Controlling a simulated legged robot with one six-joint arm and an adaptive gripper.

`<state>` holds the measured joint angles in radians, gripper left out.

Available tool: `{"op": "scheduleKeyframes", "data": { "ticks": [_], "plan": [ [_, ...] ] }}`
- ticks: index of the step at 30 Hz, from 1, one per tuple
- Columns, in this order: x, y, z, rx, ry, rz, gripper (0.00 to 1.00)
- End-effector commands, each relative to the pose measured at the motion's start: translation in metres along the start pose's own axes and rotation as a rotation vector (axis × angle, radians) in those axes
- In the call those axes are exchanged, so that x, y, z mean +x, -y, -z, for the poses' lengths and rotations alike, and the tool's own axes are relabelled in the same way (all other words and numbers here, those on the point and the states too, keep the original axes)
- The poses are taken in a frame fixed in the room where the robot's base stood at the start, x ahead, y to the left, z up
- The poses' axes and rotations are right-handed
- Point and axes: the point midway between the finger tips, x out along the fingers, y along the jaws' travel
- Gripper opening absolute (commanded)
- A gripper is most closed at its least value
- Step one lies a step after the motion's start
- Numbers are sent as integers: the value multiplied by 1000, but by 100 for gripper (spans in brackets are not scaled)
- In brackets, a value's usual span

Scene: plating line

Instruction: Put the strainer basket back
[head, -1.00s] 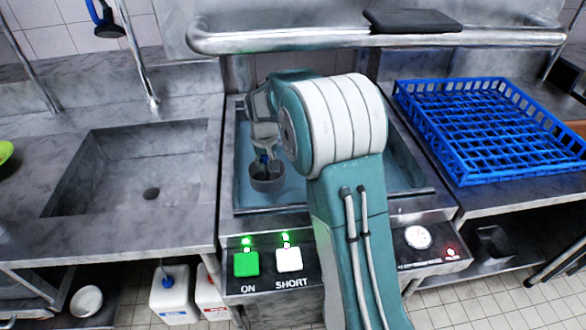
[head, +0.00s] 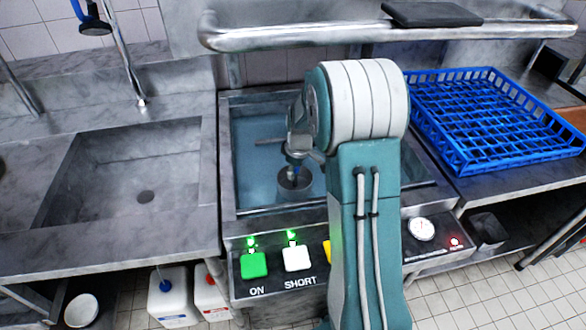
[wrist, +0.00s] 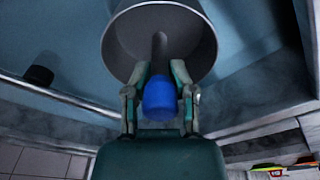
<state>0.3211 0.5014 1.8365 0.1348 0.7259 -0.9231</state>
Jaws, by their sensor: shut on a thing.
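The strainer basket (head: 295,187) is a grey round cup with a blue-topped handle. In the head view it hangs upright over the open tank (head: 229,190), near the tank's front side. My gripper (head: 293,160) is above it, partly hidden by my arm. In the wrist view my gripper (wrist: 160,70) is shut on the handle, with a finger on each side of the blue knob and dark stem. The wide rim of the basket (wrist: 112,45) shows beyond the fingers. Its underside is hidden, so I cannot tell its exact height.
A dark round fitting (wrist: 38,75) shows in the tank in the wrist view. A marble sink (head: 130,170) lies left, a blue rack (head: 490,115) right. A control panel (head: 275,270) with lit buttons runs along the front. A metal rail (head: 400,37) crosses behind the tank.

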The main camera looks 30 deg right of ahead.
Motion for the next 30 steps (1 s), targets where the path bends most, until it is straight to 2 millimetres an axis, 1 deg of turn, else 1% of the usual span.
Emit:
{"op": "scheduleKeyframes", "data": {
  "ticks": [6, 15, 21, 30],
  "plan": [
    [23, 0, -3, 2, 1, 2, 0],
    [50, 0, -6, 1, 0, 0, 0],
    [56, 0, -7, 1, 0, -1, 0],
    [56, 0, -7, 1, 0, -1, 0]
  ]
}}
